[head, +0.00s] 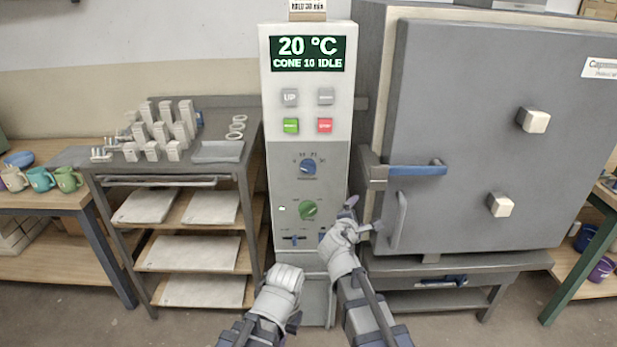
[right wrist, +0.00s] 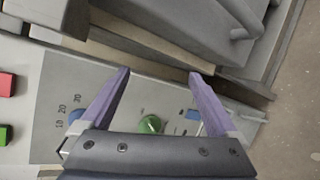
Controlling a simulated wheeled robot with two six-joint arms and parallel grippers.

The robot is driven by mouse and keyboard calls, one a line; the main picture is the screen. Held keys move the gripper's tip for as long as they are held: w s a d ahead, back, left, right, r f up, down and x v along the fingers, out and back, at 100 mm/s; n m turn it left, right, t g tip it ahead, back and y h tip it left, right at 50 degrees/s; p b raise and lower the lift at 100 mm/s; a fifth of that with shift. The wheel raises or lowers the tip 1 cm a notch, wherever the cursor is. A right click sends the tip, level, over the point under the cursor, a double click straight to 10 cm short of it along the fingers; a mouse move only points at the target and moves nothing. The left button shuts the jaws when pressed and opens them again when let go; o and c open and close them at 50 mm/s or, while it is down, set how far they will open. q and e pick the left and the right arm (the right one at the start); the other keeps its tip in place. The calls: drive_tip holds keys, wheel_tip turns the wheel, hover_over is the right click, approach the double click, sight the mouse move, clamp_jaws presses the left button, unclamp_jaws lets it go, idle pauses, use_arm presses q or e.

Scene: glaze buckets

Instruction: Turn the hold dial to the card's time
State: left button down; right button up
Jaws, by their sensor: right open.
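The hold dial (head: 308,167) is a blue knob on the grey lower half of the kiln's control panel, with numbers around its top. Its pointer is too small to read. In the right wrist view the dial (right wrist: 76,116) is partly hidden behind a finger, near the printed 10, 20 and 30. The card (head: 307,6) above the panel reads HOLD 30 min, cut by the top edge. My right gripper (head: 358,214) is open and empty, right of and below the dial, apart from it. My left gripper is low in front of the panel; its fingers are unclear.
A green knob (head: 309,209) sits below the dial, with a slider (head: 294,238) lower down. The display (head: 309,47) reads 20 °C, CONE 10 IDLE. The kiln door (head: 470,120), with its blue-grey latch handle (head: 417,170), stands close right. A shelf cart (head: 248,170) stands left.

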drive_tip(key=w+a+r+n+t+y, duration=0.3)
drive_tip(key=w+a+r+n, duration=0.15)
drive_tip(key=a+n, duration=0.35)
drive_tip(key=n+t+y, duration=0.2)
drive_tip(key=n+y, duration=0.1)
drive_tip(key=n, duration=0.3)
approach(308, 170)
drive_tip(key=w, duration=0.1)
drive_tip(key=shift+w+r, duration=0.1)
drive_tip(key=shift+w, duration=3.95)
drive_tip(key=shift+s, duration=0.1)
drive_tip(key=shift+c, duration=0.2)
drive_tip(key=c, duration=1.3)
drive_tip(key=shift+m, duration=0.3)
drive_tip(key=shift+c, duration=0.2)
